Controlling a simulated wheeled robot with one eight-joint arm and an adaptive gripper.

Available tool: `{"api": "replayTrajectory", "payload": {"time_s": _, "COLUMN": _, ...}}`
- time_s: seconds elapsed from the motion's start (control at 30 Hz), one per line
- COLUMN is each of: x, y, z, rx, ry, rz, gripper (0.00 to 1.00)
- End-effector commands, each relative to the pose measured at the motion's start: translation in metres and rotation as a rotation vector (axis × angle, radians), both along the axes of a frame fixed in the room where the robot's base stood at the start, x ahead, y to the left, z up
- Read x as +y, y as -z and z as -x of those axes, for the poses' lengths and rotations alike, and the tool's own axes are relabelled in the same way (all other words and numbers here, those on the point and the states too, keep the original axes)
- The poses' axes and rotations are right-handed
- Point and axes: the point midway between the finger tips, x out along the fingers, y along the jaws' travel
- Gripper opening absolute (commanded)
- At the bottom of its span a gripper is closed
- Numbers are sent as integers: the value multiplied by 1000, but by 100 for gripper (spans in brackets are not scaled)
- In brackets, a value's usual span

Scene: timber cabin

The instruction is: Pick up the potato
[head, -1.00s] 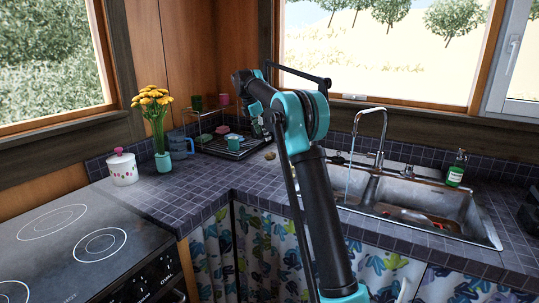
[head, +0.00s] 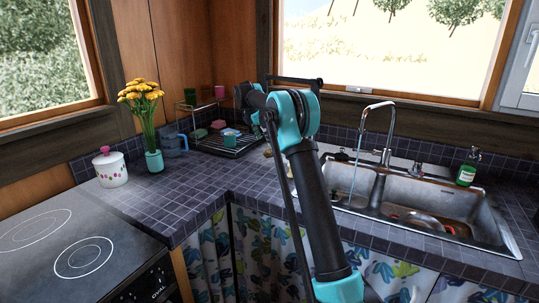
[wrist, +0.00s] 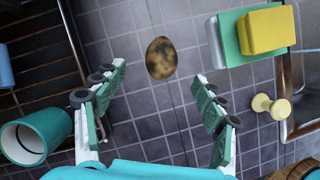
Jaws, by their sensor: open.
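The potato (wrist: 161,58), brown and mottled with dark patches, lies on the dark tiled counter in the wrist view. My gripper (wrist: 159,73) is open, its two green-padded fingers spread to the left and right. The potato shows between and just beyond the fingertips, touching neither finger. Nothing is held. In the head view my arm covers much of the counter corner, and I cannot make out the fingers or clearly pick out the potato there.
A dish rack (head: 240,150) and teal mug (wrist: 28,140) are left of the potato. A yellow sponge (wrist: 266,31), a green-white block (wrist: 226,40) and a pale yellow knob-shaped item (wrist: 270,106) are right. The sink (head: 440,249) has running water. A flower vase (head: 154,161) stands left.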

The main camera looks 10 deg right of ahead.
Motion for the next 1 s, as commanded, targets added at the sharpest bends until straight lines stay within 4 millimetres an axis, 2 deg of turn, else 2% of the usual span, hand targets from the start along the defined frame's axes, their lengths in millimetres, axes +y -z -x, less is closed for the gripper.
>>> {"api": "replayTrajectory", "payload": {"time_s": 0.1, "x": -5, "y": 13, "z": -2, "rx": 0, "ry": 1, "rz": 0, "gripper": 71}}
{"api": "replayTrajectory", "payload": {"time_s": 0.33, "x": -9, "y": 27, "z": -4, "rx": 0, "ry": 0, "rz": 0, "gripper": 71}}
{"api": "replayTrajectory", "payload": {"time_s": 0.6, "x": -21, "y": 61, "z": -8, "rx": -2, "ry": -1, "rz": -1, "gripper": 71}}
{"api": "replayTrajectory", "payload": {"time_s": 0.93, "x": -23, "y": 66, "z": -9, "rx": -2, "ry": -1, "rz": -1, "gripper": 71}}
{"api": "replayTrajectory", "payload": {"time_s": 1.0, "x": -23, "y": 66, "z": -9, "rx": -2, "ry": -1, "rz": -1, "gripper": 62}}
